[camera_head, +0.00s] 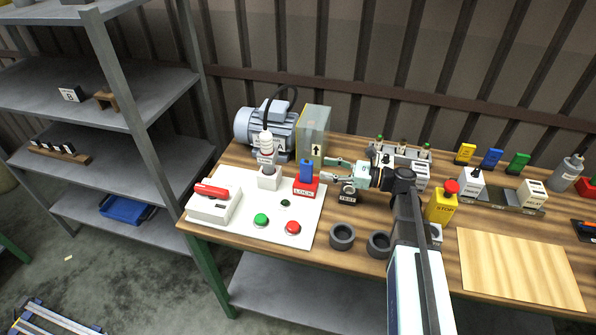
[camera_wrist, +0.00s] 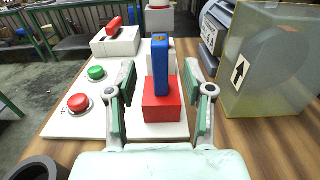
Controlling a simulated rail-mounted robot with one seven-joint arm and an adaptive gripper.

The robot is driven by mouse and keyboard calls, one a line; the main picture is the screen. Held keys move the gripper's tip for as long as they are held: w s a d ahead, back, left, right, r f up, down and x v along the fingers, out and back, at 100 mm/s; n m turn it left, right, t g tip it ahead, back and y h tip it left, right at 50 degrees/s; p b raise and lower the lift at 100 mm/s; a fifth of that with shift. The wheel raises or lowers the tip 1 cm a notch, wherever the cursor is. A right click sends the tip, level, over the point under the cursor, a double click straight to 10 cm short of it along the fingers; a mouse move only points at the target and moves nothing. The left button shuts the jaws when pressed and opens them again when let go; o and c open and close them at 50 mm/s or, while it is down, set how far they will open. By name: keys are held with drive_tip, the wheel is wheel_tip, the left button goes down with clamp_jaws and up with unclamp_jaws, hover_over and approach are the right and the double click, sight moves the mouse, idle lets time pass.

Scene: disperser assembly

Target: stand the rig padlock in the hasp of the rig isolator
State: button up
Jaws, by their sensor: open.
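A blue upright block (camera_head: 306,169), which looks like the padlock, stands in a red block labelled LOCK (camera_head: 306,189) on the white panel. In the wrist view the blue block (camera_wrist: 160,65) is upright on the red block (camera_wrist: 162,101). The isolator is probably the white box with a red handle (camera_head: 211,190) at the panel's left; it also shows in the wrist view (camera_wrist: 115,41). My gripper (camera_head: 329,169) is open, just right of the blue block. In the wrist view its fingers (camera_wrist: 161,92) flank the blocks with gaps on both sides, touching neither.
A green button (camera_head: 261,220) and a red button (camera_head: 293,227) sit on the panel. A clear guard with an arrow (camera_head: 313,133) and a motor (camera_head: 265,128) stand behind. A wooden board (camera_head: 520,268) lies right.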

sight(306, 165)
drive_tip(key=a+p, duration=0.1)
drive_tip(key=a, duration=0.1)
drive_tip(key=w+a+p, duration=0.1)
drive_tip(key=a, duration=0.2)
drive_tip(key=shift+a, duration=0.35)
drive_tip(key=shift+w+a, duration=0.15)
drive_tip(key=shift+a, duration=0.55)
clamp_jaws()
